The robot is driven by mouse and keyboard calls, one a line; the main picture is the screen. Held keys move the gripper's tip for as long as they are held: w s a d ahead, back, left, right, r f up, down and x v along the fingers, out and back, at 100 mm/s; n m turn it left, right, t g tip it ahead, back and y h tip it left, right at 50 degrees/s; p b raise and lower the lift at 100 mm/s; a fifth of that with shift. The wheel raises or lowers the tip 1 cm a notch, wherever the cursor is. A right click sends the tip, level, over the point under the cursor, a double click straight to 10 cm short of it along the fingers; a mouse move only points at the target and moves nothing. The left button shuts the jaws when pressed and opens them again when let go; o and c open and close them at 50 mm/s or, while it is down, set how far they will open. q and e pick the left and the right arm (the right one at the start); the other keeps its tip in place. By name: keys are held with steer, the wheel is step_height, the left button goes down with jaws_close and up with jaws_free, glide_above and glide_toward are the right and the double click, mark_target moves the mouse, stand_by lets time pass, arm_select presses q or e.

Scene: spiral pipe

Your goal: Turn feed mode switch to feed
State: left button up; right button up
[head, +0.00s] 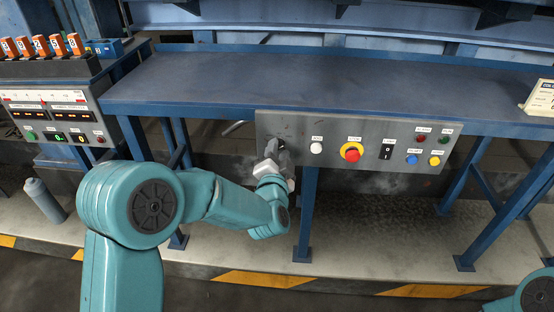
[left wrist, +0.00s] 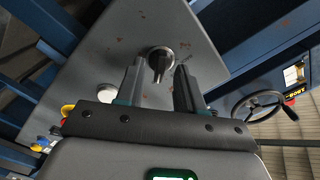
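The grey control panel (head: 375,128) hangs under the front edge of the blue bench. In the left wrist view a round metal switch knob (left wrist: 159,63) with a raised grip sits on the panel; I cannot read its label or setting. In the head view my left gripper (head: 273,153) is at the panel's left end and mostly hides that knob. In the left wrist view my left gripper (left wrist: 158,80) is open, its two fingers on either side of the knob, with visible gaps. My right gripper is out of view.
A handwheel (left wrist: 258,107) shows in the left wrist view.

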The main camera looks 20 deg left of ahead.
arm_select(q)
steer(key=v, duration=1.6)
steer(key=shift+s, duration=0.1)
